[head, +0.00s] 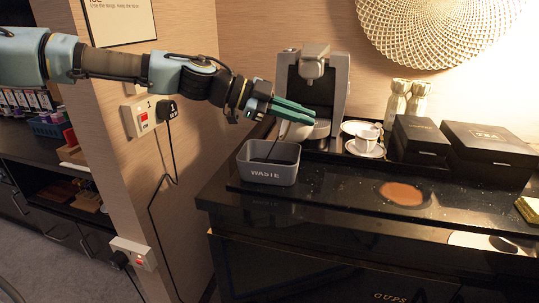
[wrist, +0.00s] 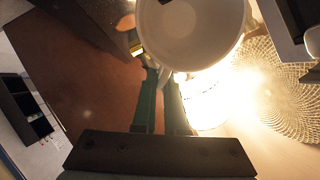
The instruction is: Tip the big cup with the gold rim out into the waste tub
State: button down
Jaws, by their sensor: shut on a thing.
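My gripper (head: 300,110) reaches in from the left with green fingers, above the right side of the waste tub. In the wrist view my gripper (wrist: 164,76) is shut on the handle of the big white cup (wrist: 190,32). The cup (head: 296,131) hangs tilted below the fingers in the head view, partly hidden by them. A gold rim cannot be made out clearly. The grey waste tub (head: 268,173), lettered WASTE, stands at the counter's left end. A thin dark streak (head: 272,149) runs down from the cup side into the tub, like falling liquid.
A coffee machine (head: 312,82) stands behind the cup. A small white cup (head: 367,138) and saucers stand to its right, before two pale bottles (head: 408,98). Two black boxes (head: 488,150) are farther right. A brown patch (head: 402,193) lies on the open counter front.

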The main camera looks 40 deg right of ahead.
jog(key=shift+w+a+b, duration=0.2)
jog(key=shift+b, duration=0.55)
jog(key=shift+w+a+r+g+h+b, duration=0.15)
jog(key=shift+w+a+g+h+b, duration=0.3)
jog(key=shift+b, duration=1.05)
